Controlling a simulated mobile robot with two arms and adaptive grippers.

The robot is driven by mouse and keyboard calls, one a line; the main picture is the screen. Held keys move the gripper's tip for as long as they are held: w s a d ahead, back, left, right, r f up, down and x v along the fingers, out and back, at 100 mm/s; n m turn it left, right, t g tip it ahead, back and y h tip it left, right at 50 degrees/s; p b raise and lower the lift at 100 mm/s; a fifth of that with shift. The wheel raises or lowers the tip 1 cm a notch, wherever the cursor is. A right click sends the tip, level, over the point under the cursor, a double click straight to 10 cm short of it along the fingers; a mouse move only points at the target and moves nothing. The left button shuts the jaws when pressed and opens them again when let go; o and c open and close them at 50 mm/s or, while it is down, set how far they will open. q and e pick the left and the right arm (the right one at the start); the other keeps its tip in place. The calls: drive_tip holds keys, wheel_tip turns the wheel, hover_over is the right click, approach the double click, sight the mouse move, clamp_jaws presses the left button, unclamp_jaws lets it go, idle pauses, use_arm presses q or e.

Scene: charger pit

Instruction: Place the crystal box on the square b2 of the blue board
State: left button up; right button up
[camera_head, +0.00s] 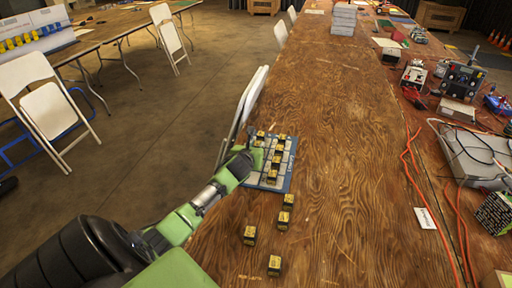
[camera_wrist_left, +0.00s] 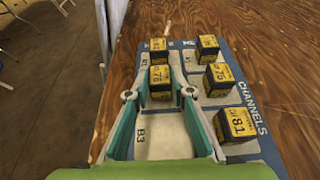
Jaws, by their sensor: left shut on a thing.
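The blue board (camera_head: 292,160) lies on the wooden table with its long side along the table's left edge; it also shows in the left wrist view (camera_wrist_left: 248,92). My left gripper (camera_head: 254,155) is over its left column. In the left wrist view its fingertips (camera_wrist_left: 160,94) are shut on a black box with a yellow top marked 76 (camera_wrist_left: 160,76). This box is just beyond the bare square marked B3 (camera_wrist_left: 155,135). I cannot tell whether it touches the board. The words on its label are too small to read. My right gripper is not in view.
Similar boxes stand beyond (camera_wrist_left: 158,45) the held one and along the right column, marked 75 (camera_wrist_left: 219,78) and 81 (camera_wrist_left: 236,124). Several loose boxes (camera_head: 250,235) stand on the near table. White folding chairs (camera_head: 250,100) are close to the table's left edge.

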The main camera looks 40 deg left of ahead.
use_arm(q)
drive_tip(key=shift+f, duration=0.15)
drive_tip(key=o, duration=0.9)
drive_tip(key=shift+r, duration=0.25)
drive_tip(key=p+v, duration=0.1)
drive_tip(key=v, duration=1.1)
drive_tip(key=shift+a, duration=0.1)
drive_tip(key=shift+f, duration=0.15)
